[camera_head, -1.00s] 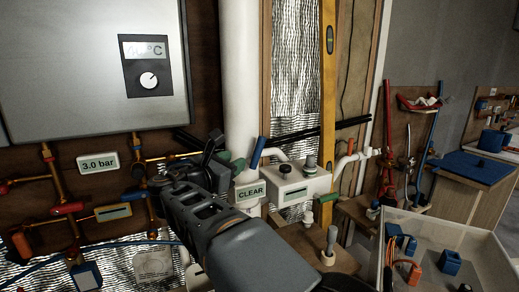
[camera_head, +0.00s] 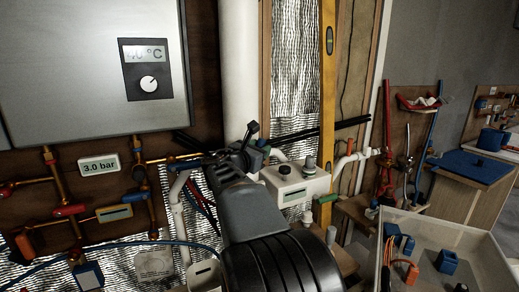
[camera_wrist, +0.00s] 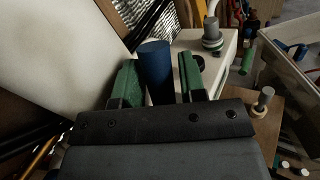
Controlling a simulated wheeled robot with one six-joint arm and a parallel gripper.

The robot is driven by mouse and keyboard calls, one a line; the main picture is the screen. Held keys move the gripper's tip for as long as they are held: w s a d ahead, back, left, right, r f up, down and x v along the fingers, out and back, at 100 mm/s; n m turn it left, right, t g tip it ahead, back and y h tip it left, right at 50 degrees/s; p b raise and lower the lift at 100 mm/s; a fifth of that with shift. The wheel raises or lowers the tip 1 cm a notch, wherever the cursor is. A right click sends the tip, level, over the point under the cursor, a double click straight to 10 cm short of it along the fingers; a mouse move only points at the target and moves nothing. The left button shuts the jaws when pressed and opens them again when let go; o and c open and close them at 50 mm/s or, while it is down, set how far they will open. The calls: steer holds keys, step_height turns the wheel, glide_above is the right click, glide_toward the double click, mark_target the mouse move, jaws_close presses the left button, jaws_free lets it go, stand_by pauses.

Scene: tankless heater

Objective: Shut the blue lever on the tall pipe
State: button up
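The tall white pipe (camera_head: 240,60) runs vertically in the middle of the head view. In the wrist view its blue lever (camera_wrist: 155,70) stands upright between the green-padded fingertips of my gripper (camera_wrist: 160,88). The lever is close to the left pad, and a narrow gap shows to the right pad. My gripper is open around the lever. In the head view my gripper (camera_head: 238,145) is in front of the pipe and hides most of the lever.
A white box with a black knob (camera_head: 297,184) stands just right of my gripper. An open bin (camera_head: 440,235) with blue and orange parts is at the lower right. Copper pipes with a red lever (camera_head: 68,211) are on the left. A yellow level (camera_head: 328,100) stands behind.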

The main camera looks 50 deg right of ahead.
jaws_close()
stand_by(0.4)
